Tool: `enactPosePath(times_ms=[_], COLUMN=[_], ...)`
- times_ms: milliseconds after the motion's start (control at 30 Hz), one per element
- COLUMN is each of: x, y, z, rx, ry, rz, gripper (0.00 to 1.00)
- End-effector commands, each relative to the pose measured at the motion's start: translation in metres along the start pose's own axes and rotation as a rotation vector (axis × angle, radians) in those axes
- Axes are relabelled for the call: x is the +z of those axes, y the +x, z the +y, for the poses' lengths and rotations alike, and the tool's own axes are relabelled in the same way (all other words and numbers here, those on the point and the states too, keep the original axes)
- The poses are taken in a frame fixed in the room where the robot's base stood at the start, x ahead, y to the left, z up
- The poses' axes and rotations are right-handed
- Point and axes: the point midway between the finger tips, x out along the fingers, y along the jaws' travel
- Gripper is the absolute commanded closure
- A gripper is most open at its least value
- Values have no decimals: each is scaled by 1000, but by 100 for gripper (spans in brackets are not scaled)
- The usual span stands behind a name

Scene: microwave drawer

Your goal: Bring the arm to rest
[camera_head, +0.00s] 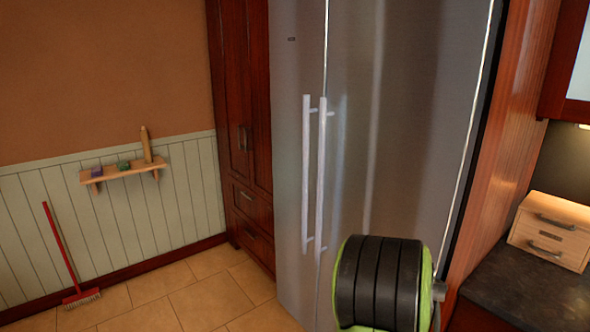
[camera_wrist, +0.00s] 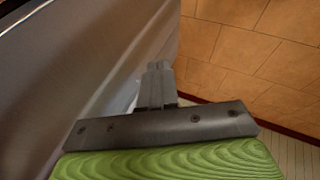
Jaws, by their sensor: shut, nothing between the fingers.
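My gripper (camera_wrist: 157,72) shows in the wrist view, its two grey fingers together with nothing between them. A grey metal surface, probably the fridge door, fills the left of that view close beside the fingers; I cannot tell whether they touch it. In the head view a black ribbed part of my arm with green edges stands at the lower middle, in front of the steel fridge (camera_head: 395,120). My gripper itself is hidden in the head view.
The fridge doors are shut, with two long upright handles (camera_head: 321,175). A counter (camera_head: 530,295) with a small wooden drawer box (camera_head: 552,230) is at the right. A red broom (camera_head: 62,250) leans on the left wall below a small shelf (camera_head: 122,171). Tiled floor (camera_head: 215,295) is clear at the lower left.

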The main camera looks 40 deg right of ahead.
Motion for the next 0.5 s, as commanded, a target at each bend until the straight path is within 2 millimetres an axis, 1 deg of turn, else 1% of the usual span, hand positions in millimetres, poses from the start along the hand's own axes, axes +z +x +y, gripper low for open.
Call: enactPosePath(times_ms=[33, 67, 100, 167, 200, 233, 267, 300, 333, 367, 400, 500], x=[-32, -47, -64, -85, -94, -97, -99, -96, -92, -86, -76, -49], y=[-28, -45, -68, -104, -128, -147, -166, -190, -206, -220, -236, -262], z=[-20, -35, -55, -88, -112, -130, -149, -173, -190, -205, -223, -253], rx=[-32, -61, -100, -160, -202, -233, -263, -299, -322, -341, -362, -388], ry=[34, 58, 90, 129, 151, 166, 180, 196, 208, 220, 235, 270], rz=[61, 88, 121, 162, 182, 194, 202, 208, 210, 209, 205, 188], gripper=[100, 100, 100, 100, 100, 100, 100, 100, 100, 100, 100, 100])
